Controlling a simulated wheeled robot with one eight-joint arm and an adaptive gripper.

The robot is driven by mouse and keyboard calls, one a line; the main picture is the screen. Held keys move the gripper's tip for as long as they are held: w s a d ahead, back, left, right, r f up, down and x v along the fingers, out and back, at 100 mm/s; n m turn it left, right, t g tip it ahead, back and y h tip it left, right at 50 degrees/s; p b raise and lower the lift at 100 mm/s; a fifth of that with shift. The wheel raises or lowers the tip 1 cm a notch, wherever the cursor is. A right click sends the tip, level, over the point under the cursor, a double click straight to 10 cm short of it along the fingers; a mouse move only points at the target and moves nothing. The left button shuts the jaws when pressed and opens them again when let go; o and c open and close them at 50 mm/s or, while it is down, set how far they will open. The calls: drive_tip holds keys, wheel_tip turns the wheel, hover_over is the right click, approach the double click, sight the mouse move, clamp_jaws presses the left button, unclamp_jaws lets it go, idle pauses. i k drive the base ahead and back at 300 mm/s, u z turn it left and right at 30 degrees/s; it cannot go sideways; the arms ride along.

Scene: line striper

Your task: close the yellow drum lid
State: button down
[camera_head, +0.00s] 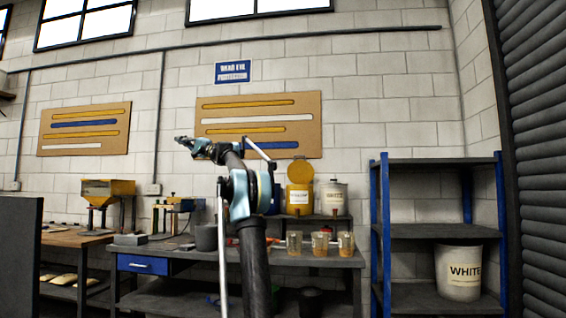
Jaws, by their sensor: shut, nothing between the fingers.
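The yellow drum (299,201) stands on a small raised shelf at the back of the dark workbench, with a pale label on its front. Its yellow lid (301,172) is tilted up and stands raised above the drum's rim, so the lid is open. My arm rises in the middle of the picture, and my gripper (181,140) is up and to the left of the drum, well apart from it. The gripper is small and dark here; its fingers look shut with nothing held.
A white drum (334,198) stands right beside the yellow one, and a blue drum (273,199) is partly hidden behind my arm. Several clear cups (320,244) stand in front on the workbench (345,260). A shelf rack (433,231) holds a white bucket (460,272).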

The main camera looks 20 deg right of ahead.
sight(299, 172)
drive_tip(key=i, duration=1.2)
drive_tip(key=z, duration=0.95)
drive_tip(key=i, duration=0.75)
drive_tip(key=z, duration=0.6)
